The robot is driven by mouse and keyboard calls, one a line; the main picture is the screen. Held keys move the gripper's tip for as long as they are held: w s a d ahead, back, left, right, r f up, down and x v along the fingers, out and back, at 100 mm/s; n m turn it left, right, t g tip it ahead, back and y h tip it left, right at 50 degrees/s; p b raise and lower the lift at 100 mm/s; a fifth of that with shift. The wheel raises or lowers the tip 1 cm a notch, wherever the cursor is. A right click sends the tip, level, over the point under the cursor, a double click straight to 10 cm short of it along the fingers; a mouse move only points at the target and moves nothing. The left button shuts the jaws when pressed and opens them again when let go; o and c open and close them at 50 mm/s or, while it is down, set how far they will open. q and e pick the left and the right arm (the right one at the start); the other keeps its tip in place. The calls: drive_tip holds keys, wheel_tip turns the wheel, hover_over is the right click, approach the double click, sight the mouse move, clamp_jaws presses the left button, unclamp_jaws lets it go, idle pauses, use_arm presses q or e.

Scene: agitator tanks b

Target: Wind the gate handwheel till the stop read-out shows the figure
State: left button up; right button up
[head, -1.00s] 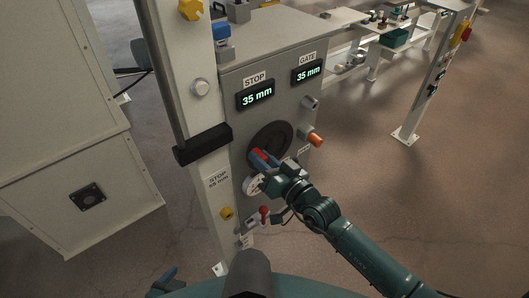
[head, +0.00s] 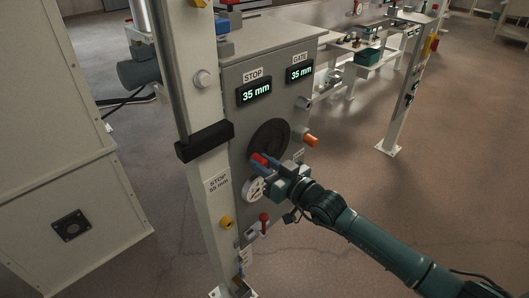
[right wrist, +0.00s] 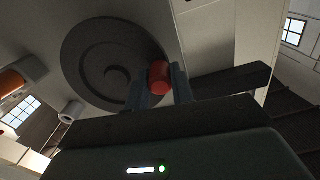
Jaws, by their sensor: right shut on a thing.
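The dark round handwheel (head: 272,136) is on the front of the grey cabinet. Its red knob (head: 258,158) is at the wheel's lower left. My right gripper (head: 261,162) is shut on this knob; in the right wrist view the red knob (right wrist: 159,77) sits between the two fingers (right wrist: 161,88), with the wheel (right wrist: 105,62) behind. The STOP read-out (head: 254,91) shows 35 mm. The GATE read-out (head: 299,72) also shows 35 mm. My left gripper is not in view.
A white dial (head: 253,189) and a red-tipped lever (head: 264,218) are below the wheel. An orange knob (head: 311,141) sticks out at its right. The pale post (head: 203,110) with a black block (head: 204,142) stands close on the left.

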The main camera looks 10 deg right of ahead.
sight(258, 141)
drive_tip(key=shift+w+d, duration=0.2)
drive_tip(key=shift+d, duration=0.15)
drive_tip(key=m, duration=0.1)
drive_tip(key=r+m, duration=0.1)
drive_tip(key=m, duration=0.1)
drive_tip(key=r+m, duration=0.1)
drive_tip(key=shift+w+d+r+m, duration=0.15)
drive_tip(key=shift+d+m, duration=0.1)
drive_tip(key=shift+m, duration=0.05)
drive_tip(key=shift+r, duration=0.1)
drive_tip(key=m, duration=0.1)
drive_tip(key=r+m, duration=0.1)
drive_tip(key=m, duration=0.1)
drive_tip(key=shift+w+d+r, duration=0.15)
drive_tip(key=shift+w+d, duration=0.1)
drive_tip(key=shift+d, duration=0.15)
drive_tip(key=o, duration=0.9)
drive_tip(key=shift+c, duration=0.2)
drive_tip(key=o, duration=1.1)
drive_tip(key=shift+a, duration=0.2)
